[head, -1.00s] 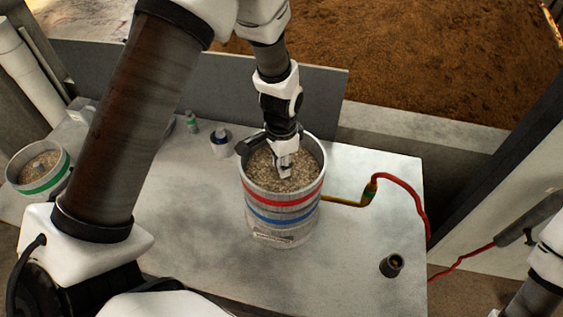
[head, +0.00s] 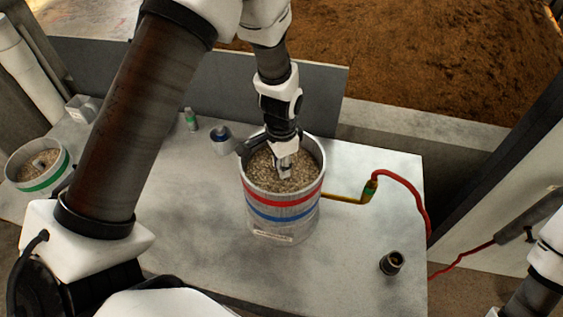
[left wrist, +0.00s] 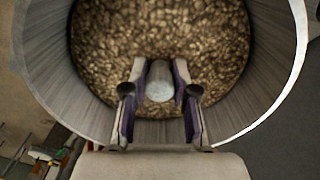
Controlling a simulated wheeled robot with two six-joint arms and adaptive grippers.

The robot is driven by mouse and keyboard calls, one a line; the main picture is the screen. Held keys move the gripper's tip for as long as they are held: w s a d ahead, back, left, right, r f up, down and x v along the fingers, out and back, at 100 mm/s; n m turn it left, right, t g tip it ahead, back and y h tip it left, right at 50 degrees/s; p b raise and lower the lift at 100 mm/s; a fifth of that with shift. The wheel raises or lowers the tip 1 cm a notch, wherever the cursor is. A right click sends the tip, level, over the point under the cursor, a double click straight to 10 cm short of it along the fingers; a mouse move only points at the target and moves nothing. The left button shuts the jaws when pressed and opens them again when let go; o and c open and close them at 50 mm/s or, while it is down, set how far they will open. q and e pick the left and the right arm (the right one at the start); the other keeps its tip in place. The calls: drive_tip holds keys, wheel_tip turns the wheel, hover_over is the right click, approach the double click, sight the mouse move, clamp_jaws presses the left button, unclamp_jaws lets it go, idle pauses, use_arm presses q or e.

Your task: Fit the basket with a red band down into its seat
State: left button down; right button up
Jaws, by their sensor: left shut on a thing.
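The basket with a red band (head: 260,201) is a grey metal cylinder full of brown grain (head: 268,174). It stands upright at the middle of the table, directly above a section with a blue band (head: 285,217). I cannot tell whether a gap remains between the two. My left gripper (head: 286,172) reaches down inside the rim. In the left wrist view, its fingers are shut on a round pale post (left wrist: 160,90) in the middle of the grain, with the basket wall (left wrist: 268,85) around them. The post's lower part is hidden. My right gripper is out of view.
A green-banded container of grain (head: 40,185) stands at the left. A small bottle (head: 190,120) and a blue-and-white item (head: 221,139) stand behind. A red hose (head: 412,190) and a dark round fitting (head: 391,263) lie right. The table (head: 190,235) is clear in front.

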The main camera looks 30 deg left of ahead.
use_arm(q)
drive_tip(key=c, duration=0.9)
unclamp_jaws()
drive_tip(key=shift+r, duration=0.1)
drive_tip(key=shift+o, duration=0.4)
drive_tip(key=shift+s, duration=0.1)
wheel_tip(320, 180, up, 12)
